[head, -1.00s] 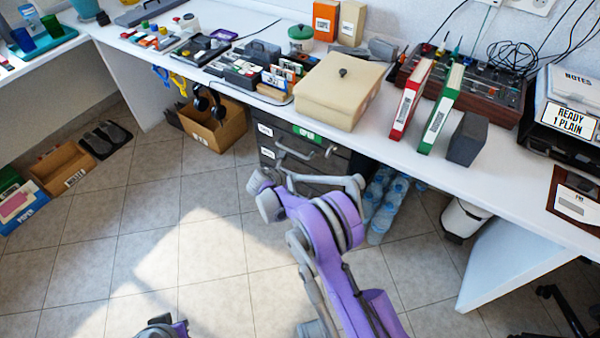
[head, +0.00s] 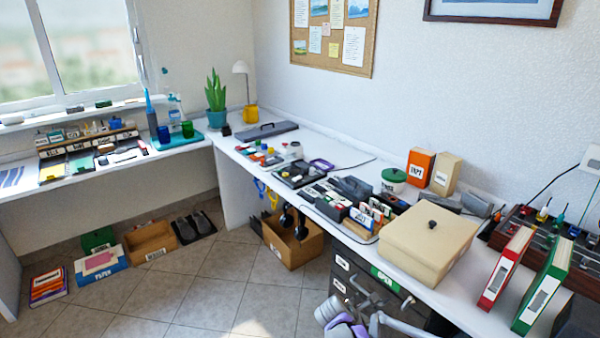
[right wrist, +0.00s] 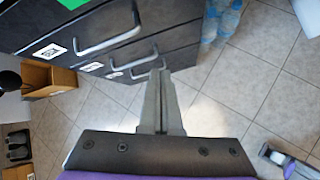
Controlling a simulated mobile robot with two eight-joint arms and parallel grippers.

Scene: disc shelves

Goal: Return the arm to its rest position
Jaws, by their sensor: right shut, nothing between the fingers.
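My right gripper (right wrist: 158,90) shows in the right wrist view. Its two grey fingers are together with nothing between them. They point toward the dark drawer unit (right wrist: 75,50), over the tiled floor; I cannot tell whether they touch its lower front. In the head view, purple and grey parts of my right arm show at the bottom edge, in front of the drawer unit (head: 352,284); the fingertips cannot be made out there. The visible drawers look shut.
The white desk (head: 462,312) above the drawers carries a beige box (head: 430,240), a red binder (head: 505,268) and a green binder (head: 543,288). A cardboard box (head: 290,245) stands on the floor left of the drawers. Water bottles (right wrist: 222,18) stand beside them. Open floor lies around the gripper.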

